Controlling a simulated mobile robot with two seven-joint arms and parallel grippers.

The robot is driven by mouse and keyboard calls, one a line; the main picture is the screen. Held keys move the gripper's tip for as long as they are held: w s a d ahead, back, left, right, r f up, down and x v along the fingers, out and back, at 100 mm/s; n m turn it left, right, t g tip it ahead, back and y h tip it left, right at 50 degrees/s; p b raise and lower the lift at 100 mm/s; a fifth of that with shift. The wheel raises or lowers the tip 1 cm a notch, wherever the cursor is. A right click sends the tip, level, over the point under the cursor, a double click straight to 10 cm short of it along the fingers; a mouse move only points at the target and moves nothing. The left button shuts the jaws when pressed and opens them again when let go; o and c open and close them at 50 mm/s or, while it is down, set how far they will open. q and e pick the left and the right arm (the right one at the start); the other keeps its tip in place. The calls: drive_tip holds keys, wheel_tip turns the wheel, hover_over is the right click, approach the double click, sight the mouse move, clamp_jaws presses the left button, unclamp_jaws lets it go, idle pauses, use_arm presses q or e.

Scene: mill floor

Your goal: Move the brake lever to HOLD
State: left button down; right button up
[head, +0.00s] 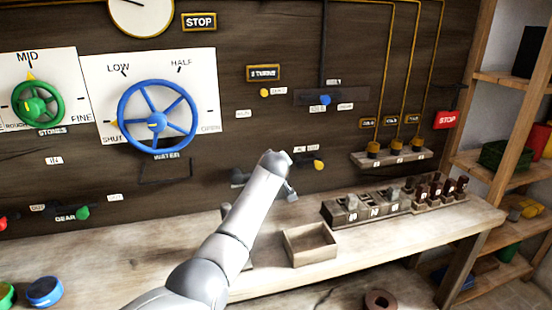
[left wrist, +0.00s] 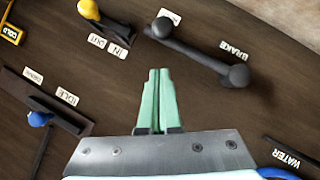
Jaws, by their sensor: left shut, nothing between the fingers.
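The brake lever (left wrist: 200,52) is a dark bar with a rounded knob at each end, beside the BRAKE label (left wrist: 237,50) on the wood panel in the left wrist view. A small white plate (left wrist: 169,16) by its far end is partly hidden and I cannot read it. In the head view a dark part of the lever (head: 238,180) shows left of my arm; my arm hides the rest. My left gripper (left wrist: 158,72) has its green fingers together and empty, apart from the lever in the picture. In the head view its fingers are hard to make out. My right gripper is not in view.
A yellow-knobbed lever (left wrist: 88,9) with IN and OUT plates and a blue-knobbed slider (left wrist: 40,118) are close by on the panel. The blue water wheel (head: 157,118) is to the left. Below stand an open wooden box (head: 310,245) and a row of blocks (head: 345,212) on the bench.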

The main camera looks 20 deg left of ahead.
use_arm(q)
drive_tip(key=v, duration=0.9)
drive_tip(key=shift+d, duration=0.15)
drive_tip(key=shift+f, duration=0.1)
idle(0.4)
